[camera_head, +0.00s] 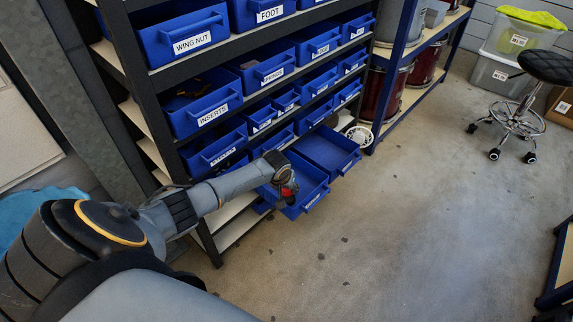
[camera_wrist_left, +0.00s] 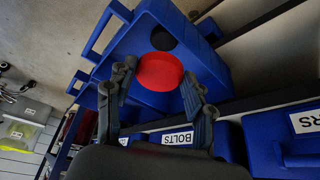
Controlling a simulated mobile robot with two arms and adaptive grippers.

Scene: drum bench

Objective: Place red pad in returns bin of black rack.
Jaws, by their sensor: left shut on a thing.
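The red pad (camera_wrist_left: 160,72) is a round red disc between the fingers of my left gripper (camera_wrist_left: 158,88) in the wrist view. In the head view the red pad (camera_head: 288,192) shows as a small red patch at my left gripper (camera_head: 287,184), over a pulled-out blue bin (camera_head: 317,190) low on the black rack (camera_head: 133,68). My left gripper is shut on the pad. The bin has a label on its front that I cannot read. In the wrist view a dark round disc (camera_wrist_left: 163,39) shows in the blue bin (camera_wrist_left: 203,66) beyond the pad. My right gripper is not in view.
A second blue bin (camera_head: 328,150) sticks out beside the first. Several labelled blue bins fill the shelves above. A blue-framed rack (camera_head: 392,75) with red drums (camera_head: 422,68) stands behind. A black stool (camera_head: 513,114) is at the right. The floor (camera_head: 400,230) between is clear.

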